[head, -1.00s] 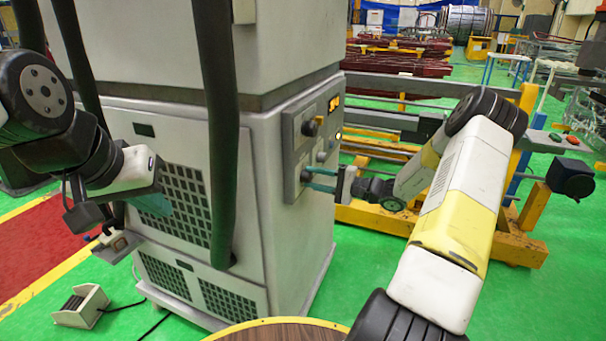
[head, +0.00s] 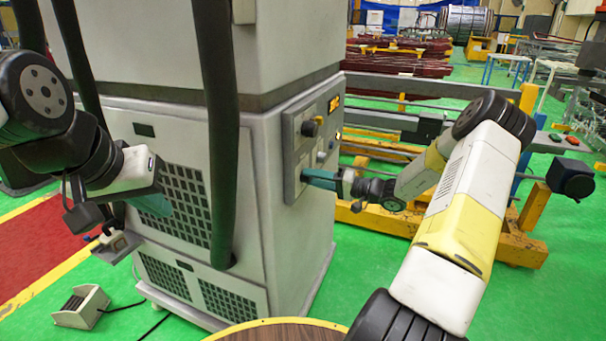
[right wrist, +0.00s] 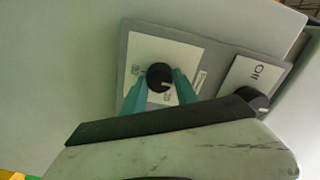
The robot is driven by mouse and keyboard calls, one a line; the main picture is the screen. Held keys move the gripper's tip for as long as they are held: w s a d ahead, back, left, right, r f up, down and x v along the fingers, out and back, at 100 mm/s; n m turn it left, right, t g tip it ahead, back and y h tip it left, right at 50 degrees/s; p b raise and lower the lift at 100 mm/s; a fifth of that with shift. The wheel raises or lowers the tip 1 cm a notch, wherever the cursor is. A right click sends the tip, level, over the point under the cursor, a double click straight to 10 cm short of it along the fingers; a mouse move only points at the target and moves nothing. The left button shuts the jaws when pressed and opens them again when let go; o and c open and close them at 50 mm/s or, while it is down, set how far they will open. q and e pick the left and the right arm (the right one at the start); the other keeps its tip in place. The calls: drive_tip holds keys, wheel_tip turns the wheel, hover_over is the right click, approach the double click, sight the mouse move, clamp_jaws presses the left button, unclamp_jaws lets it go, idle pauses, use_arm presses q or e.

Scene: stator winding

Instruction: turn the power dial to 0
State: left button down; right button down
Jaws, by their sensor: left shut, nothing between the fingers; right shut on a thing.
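The power dial appears to be the round black knob (right wrist: 159,77) on a white plate in the right wrist view. Small marks sit to its left and lower right, too small to read surely. A light mark shows at its lower right edge. The teal fingers of my right gripper (right wrist: 160,92) are shut on the knob, one on each side. In the head view my right gripper (head: 319,179) reaches the lower part of the cabinet's side panel, and its fingers hide the knob. My left gripper (head: 153,204) is shut and empty before the cabinet's front grille.
A switch (right wrist: 252,98) with O and I marks sits beside the dial plate. Yellow frames (head: 400,222) stand behind my right arm.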

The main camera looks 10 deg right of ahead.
drive_tip(key=shift+f, duration=0.1)
idle(0.4)
drive_tip(key=c, duration=0.9)
unclamp_jaws()
drive_tip(key=shift+c, duration=0.2)
drive_tip(key=v, duration=0.7)
drive_tip(key=shift+s+d, duration=0.25)
drive_tip(key=shift+d, duration=0.1)
